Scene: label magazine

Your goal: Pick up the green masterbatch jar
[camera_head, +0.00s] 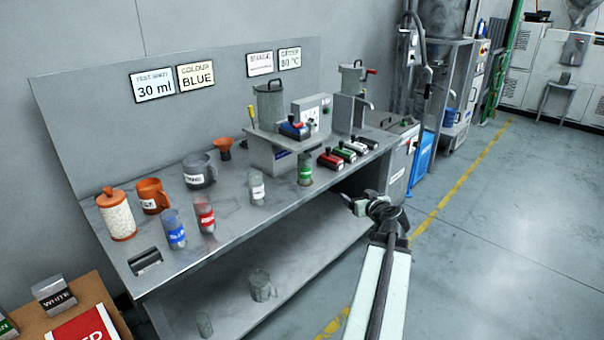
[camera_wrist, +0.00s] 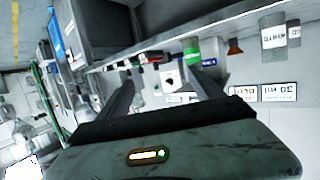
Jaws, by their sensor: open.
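The green masterbatch jar (camera_head: 305,171) stands upright on the grey bench near its front edge, a clear jar with a green band. In the wrist view, which is turned over, the green jar (camera_wrist: 192,52) shows beyond the tip of the right-hand finger. My gripper (camera_head: 350,203) is in front of the bench edge, to the right of the jar and apart from it. In the wrist view my gripper (camera_wrist: 162,78) has its two fingers spread with nothing between them.
A white-labelled jar (camera_head: 256,188), red jar (camera_head: 205,214) and blue jar (camera_head: 174,229) stand left along the bench. Small coloured boxes (camera_head: 345,153) lie to the right. A machine (camera_head: 272,152) stands behind the jar. The floor (camera_head: 480,230) at right is clear.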

